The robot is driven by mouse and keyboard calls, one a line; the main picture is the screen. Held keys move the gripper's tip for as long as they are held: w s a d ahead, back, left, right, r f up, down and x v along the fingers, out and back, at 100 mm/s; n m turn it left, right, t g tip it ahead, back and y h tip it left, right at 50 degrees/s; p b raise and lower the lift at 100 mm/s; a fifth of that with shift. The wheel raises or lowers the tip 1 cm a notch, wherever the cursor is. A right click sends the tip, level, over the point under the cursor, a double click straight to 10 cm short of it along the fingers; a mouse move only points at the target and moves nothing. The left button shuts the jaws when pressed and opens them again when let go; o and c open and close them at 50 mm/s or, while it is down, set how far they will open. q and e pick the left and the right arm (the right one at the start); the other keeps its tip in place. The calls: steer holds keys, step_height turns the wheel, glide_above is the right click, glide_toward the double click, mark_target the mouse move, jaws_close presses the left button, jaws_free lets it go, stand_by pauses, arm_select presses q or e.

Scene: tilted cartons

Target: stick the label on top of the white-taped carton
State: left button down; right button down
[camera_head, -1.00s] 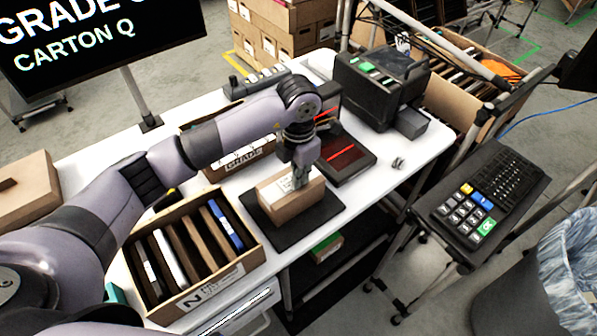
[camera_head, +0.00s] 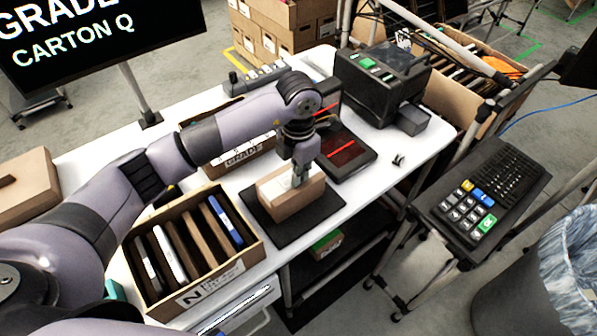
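A brown carton (camera_head: 296,201) with a paler top sits on a black mat (camera_head: 328,207) near the front edge of the white table. My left gripper (camera_head: 299,182) points straight down onto the top of this carton and covers part of it. Its fingertips look close together at the carton's top; whether they touch it or hold a label is too small to tell. I cannot make out white tape on this carton or a separate label. My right gripper is out of view.
An open box of upright slabs (camera_head: 199,268) marked N stands at left, with a box marked GRADE (camera_head: 243,158) behind it. A black machine (camera_head: 381,83) and a red-lit scanner (camera_head: 347,153) stand behind the carton. A keypad (camera_head: 482,200) is at right.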

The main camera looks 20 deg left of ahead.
arm_select(q)
steer(key=c, duration=2.3)
jaws_free()
steer(key=o, duration=0.6)
step_height(320, 180, up, 18)
steer(key=p, duration=0.3)
